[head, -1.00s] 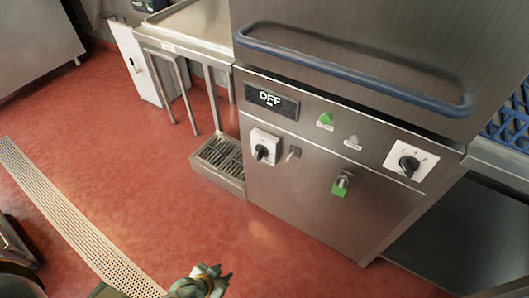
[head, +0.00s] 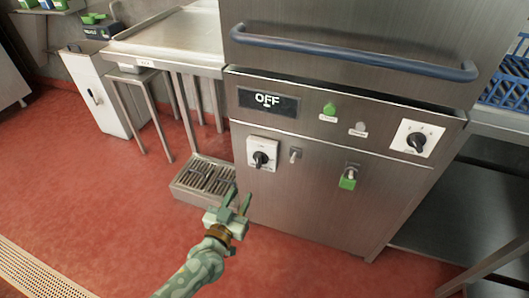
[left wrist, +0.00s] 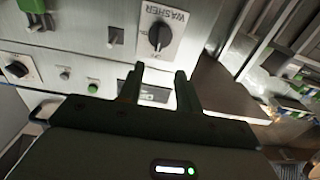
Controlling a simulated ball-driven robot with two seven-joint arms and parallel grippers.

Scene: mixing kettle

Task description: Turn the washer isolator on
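The washer isolator (head: 262,154) is a black rotary knob on a white plate, low on the left of the steel machine's front panel. In the left wrist view the isolator (left wrist: 159,36) appears upside down with the word WASHER on its plate. Its handle looks roughly upright there; its exact setting cannot be read. My left gripper (head: 241,198) is below and left of it in the head view, apart from it. In the left wrist view my left gripper (left wrist: 160,72) has its fingers spread with nothing between them. My right gripper is not in view.
A display (head: 268,102) reads OFF. Beside the isolator are a small toggle (head: 295,155) and a green padlock (head: 347,181). Another rotary knob (head: 416,142) is at right. A blue bar handle (head: 350,55) crosses above. A drain grate box (head: 205,180) stands at the machine's left foot.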

